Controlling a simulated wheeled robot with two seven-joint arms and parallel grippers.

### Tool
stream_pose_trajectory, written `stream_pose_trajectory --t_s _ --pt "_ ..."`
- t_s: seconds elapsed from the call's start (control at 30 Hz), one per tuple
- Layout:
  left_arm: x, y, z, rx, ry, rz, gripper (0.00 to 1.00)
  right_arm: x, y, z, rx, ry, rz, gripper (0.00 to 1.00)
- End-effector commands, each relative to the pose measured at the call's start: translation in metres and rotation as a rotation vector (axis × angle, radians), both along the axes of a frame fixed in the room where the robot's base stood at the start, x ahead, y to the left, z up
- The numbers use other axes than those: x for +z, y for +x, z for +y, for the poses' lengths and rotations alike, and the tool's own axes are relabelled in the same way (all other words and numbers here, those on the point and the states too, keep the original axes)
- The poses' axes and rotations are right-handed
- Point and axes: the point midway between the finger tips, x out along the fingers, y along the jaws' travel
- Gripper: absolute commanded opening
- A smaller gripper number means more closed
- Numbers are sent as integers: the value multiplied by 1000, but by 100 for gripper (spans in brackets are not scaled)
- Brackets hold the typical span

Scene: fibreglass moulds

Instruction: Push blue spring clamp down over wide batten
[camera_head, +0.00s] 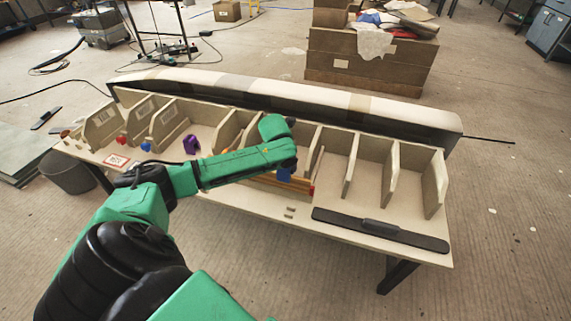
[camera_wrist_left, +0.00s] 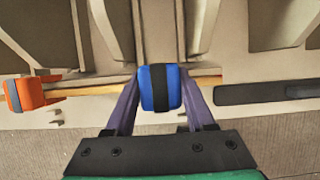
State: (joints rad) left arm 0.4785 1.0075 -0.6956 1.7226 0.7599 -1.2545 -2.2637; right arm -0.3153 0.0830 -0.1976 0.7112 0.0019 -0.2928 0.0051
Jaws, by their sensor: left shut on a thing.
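The blue spring clamp (camera_wrist_left: 160,88), with a dark band down its middle, is between the two fingers of my left gripper (camera_wrist_left: 160,72), which is shut on it. In the head view the blue clamp (camera_head: 284,175) shows just below my left gripper (camera_head: 287,169), at the front of the mould bench. A wooden batten (camera_wrist_left: 207,81) runs crosswise behind the clamp; it also shows in the head view (camera_head: 262,184). I cannot tell whether the clamp touches the batten or how far it is over it. My right gripper is not in view.
An orange clamp (camera_wrist_left: 35,93) is at the batten's left. Upright ribs (camera_head: 394,176) divide the bench behind. A long black bar (camera_head: 380,231) lies front right. A purple piece (camera_head: 191,144), another blue piece (camera_head: 146,146) and a red piece (camera_head: 121,139) stand at the left.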

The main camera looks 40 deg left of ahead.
Motion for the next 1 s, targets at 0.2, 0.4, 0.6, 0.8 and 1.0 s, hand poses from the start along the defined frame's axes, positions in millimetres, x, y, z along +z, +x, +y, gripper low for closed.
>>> stream_pose_trajectory --t_s 0.2,0.4,0.6,0.8,1.0 --pt "-6 0 0 0 0 0 0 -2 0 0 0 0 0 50" --pt "-11 0 0 0 0 1 0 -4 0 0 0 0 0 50" --pt "-16 0 0 0 0 1 0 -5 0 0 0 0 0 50" --pt "-21 0 0 0 -1 1 0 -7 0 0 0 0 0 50" --pt "-25 -1 -1 0 -1 3 74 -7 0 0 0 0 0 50"
